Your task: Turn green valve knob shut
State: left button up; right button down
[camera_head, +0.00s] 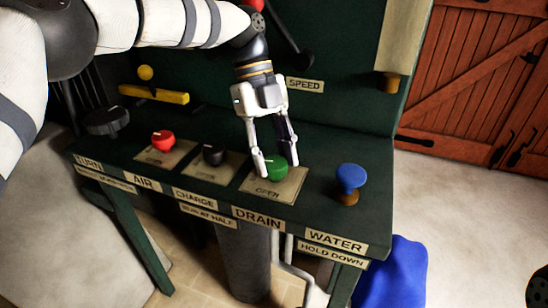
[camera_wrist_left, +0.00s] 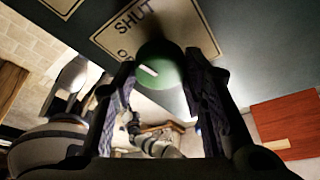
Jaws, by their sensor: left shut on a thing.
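The green knob (camera_head: 276,167) sits on a label plate (camera_head: 287,190) above the DRAIN sign on the green console. The plate reads OPEN near its front edge. My left gripper (camera_head: 276,166) comes down from above and is shut on the green knob, one finger on each side. In the left wrist view the knob (camera_wrist_left: 158,66) shows between the two fingers (camera_wrist_left: 160,80), with a pale pointer line on its face. The plate there (camera_wrist_left: 128,24) reads SHUT. The knob's pointer is partly hidden by the fingers in the head view. My right gripper is not in view.
A red knob (camera_head: 162,140) and a black knob (camera_head: 213,155) stand left of the green one. A blue push knob (camera_head: 350,179) stands to its right above WATER. A black handwheel (camera_head: 106,121) and a yellow bar (camera_head: 154,95) are farther left.

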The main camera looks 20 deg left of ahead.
pick_arm(q)
jog(key=shift+f+m+g, duration=0.15)
jog(key=shift+m+g, duration=0.15)
jog(key=shift+m, duration=0.6)
jog(key=shift+y, duration=0.3)
jog(key=o, duration=1.1)
jog(key=shift+o, duration=0.2)
jog(key=v, duration=0.7)
jog(key=shift+r, duration=0.3)
jog(key=shift+w, duration=0.1)
